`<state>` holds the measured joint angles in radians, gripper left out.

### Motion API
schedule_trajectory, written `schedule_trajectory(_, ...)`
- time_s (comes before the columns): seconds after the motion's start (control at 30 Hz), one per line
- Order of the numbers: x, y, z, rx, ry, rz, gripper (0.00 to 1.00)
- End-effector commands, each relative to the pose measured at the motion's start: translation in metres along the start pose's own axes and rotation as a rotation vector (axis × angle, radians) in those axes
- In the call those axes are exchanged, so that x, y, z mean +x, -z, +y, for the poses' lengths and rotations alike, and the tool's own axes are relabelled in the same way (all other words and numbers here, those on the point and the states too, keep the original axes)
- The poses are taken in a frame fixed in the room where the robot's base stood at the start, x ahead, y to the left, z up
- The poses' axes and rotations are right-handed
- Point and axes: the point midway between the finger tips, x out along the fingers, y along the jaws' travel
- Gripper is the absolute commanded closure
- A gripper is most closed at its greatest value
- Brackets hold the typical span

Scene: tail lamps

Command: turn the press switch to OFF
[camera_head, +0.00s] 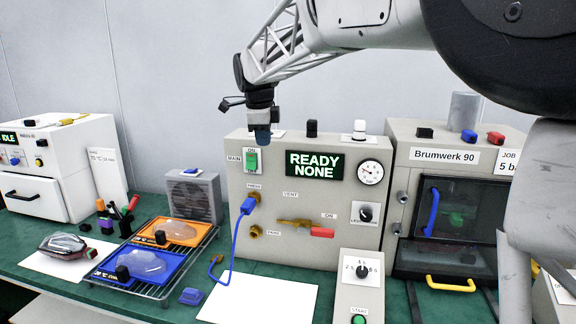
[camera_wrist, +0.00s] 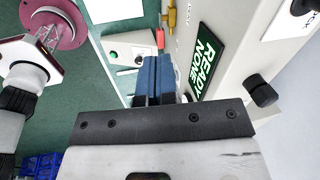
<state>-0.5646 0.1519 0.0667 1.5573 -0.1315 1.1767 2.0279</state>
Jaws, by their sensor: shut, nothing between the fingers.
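The grey control panel (camera_head: 300,200) stands upright at the back of the bench. Its green rocker switch (camera_head: 251,160) is at the upper left, with MAIN beside it and ON above it; I take this as the press switch. My gripper (camera_head: 263,138) points down with shut, empty blue fingers, just above and right of the switch in the head view. In the wrist view its fingers (camera_wrist: 152,80) show beside the READY NONE display (camera_wrist: 206,62); the switch is not visible there. Contact with the panel cannot be told.
Right of the switch are the display (camera_head: 314,165) and a gauge (camera_head: 371,172). Below are a blue hose (camera_head: 236,235) and a red-handled lever (camera_head: 322,232) beside another ON label. A small box with a dial (camera_head: 361,271) stands in front. White paper (camera_head: 262,296) lies before the panel.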

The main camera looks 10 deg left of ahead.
Motion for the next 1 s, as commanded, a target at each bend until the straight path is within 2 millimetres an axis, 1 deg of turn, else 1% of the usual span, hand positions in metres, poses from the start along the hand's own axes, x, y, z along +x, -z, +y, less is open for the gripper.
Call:
schedule_trajectory(0.03, 0.002, -0.016, -0.007, 0.024, 0.001, -0.001, 1.0)
schedule_trajectory(0.1, 0.004, -0.033, -0.014, 0.064, 0.002, -0.001, 1.0)
schedule_trajectory(0.2, 0.005, -0.051, -0.021, 0.106, 0.003, -0.001, 1.0)
schedule_trajectory(0.3, 0.007, -0.061, -0.025, 0.133, 0.003, -0.001, 1.0)
schedule_trajectory(0.43, 0.007, -0.066, -0.027, 0.148, 0.004, -0.001, 1.0)
schedule_trajectory(0.77, 0.008, -0.066, -0.027, 0.147, 0.004, -0.001, 1.0)
schedule_trajectory(1.0, 0.017, -0.066, -0.027, 0.147, 0.004, 0.0, 1.0)
